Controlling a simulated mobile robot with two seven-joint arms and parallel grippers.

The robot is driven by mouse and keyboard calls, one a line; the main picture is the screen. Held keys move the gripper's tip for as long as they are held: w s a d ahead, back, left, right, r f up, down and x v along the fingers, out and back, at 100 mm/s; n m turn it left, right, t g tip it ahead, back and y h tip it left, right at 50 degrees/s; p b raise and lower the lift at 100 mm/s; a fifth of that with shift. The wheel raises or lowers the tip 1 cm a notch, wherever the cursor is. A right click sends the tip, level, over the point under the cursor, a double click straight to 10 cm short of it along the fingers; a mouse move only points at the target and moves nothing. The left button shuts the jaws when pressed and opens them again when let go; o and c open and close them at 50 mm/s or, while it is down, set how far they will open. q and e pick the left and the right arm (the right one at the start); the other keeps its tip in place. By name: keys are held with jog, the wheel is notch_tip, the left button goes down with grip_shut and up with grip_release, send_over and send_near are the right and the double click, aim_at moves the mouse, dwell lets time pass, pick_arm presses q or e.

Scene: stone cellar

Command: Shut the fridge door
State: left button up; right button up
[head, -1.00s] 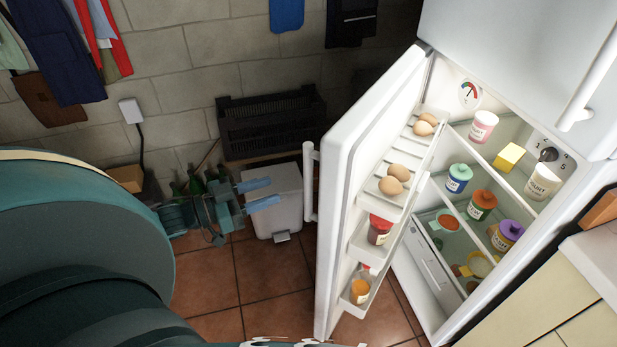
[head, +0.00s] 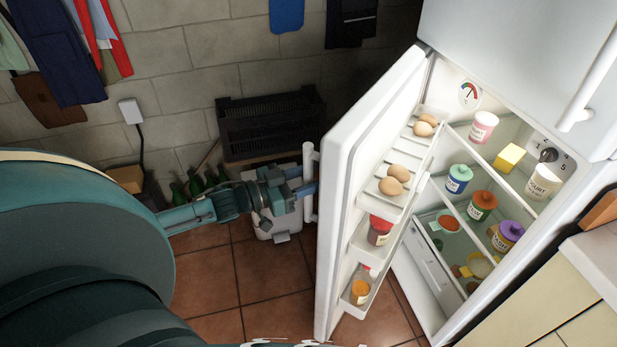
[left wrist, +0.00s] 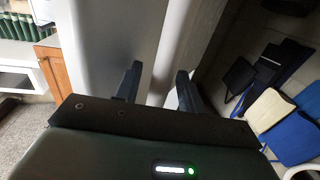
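The white fridge door (head: 350,170) stands wide open, with shelves of eggs and jars on its inner side. Its vertical white handle (head: 309,182) is on the outer face, toward my left arm. My left gripper (head: 302,180) is open at the handle's middle, its blue fingertips reaching the bar. The fridge interior (head: 490,190) shows shelves of jars and a yellow block. My right gripper is not in view.
A pale cabinet (head: 575,295) is at the lower right. Tiled floor is clear left of the door.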

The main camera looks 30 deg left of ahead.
pick_arm(q)
grip_shut()
jog(key=shift+d, duration=0.15)
dwell(0.5)
